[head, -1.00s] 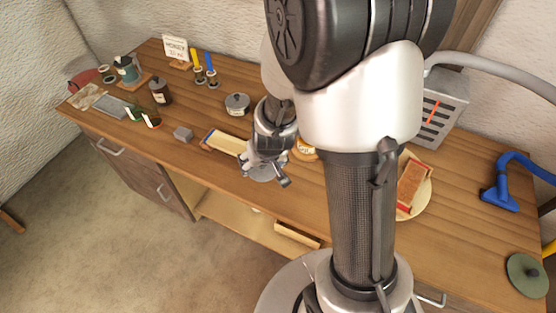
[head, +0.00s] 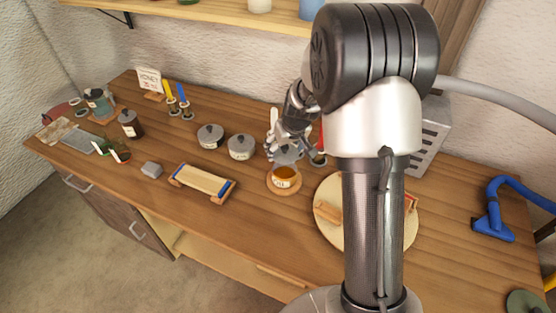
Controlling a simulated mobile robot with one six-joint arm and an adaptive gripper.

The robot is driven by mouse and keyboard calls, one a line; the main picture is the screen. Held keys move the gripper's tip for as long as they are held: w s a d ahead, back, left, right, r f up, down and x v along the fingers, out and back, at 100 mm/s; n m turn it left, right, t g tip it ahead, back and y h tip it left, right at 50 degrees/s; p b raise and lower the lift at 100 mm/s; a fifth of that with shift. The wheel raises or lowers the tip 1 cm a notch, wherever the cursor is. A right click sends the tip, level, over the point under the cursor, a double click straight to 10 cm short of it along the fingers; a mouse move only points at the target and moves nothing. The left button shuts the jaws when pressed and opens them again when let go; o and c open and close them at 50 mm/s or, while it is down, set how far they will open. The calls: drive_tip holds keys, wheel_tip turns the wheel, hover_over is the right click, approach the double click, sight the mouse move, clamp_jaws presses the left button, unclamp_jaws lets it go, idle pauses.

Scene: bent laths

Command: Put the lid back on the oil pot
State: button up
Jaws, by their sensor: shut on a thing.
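The oil pot (head: 285,184) stands on a round wooden coaster on the bench, with its amber contents showing at the open top. My gripper (head: 284,148) is shut on a grey lid (head: 288,157) and holds it just above the pot, slightly toward its back. The lid seems apart from the rim, but the exact gap is hard to tell. The gripper's fingers hide part of the lid's top.
Two grey lidded pots (head: 242,147) (head: 210,136) stand to the left. A wooden frame with blue ends (head: 203,182) lies at front left. A round pale board (head: 330,232) is at the right, partly behind my arm. Red and white upright things stand close behind my gripper.

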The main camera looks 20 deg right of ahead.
sight(286, 154)
drive_tip(key=shift+d+f+b, duration=0.1)
drive_tip(key=shift+f+b, duration=1.25)
drive_tip(key=shift+f, duration=0.8)
drive_tip(key=shift+w+f+b, duration=0.1)
drive_tip(key=shift+f+b, duration=1)
drive_tip(key=shift+f+b, duration=0.15)
drive_tip(key=shift+b, duration=0.65)
idle(0.4)
drive_tip(key=o, duration=0.9)
drive_tip(key=shift+o, duration=0.5)
drive_tip(key=shift+r+p, duration=2.4)
drive_tip(key=shift+r, duration=1.15)
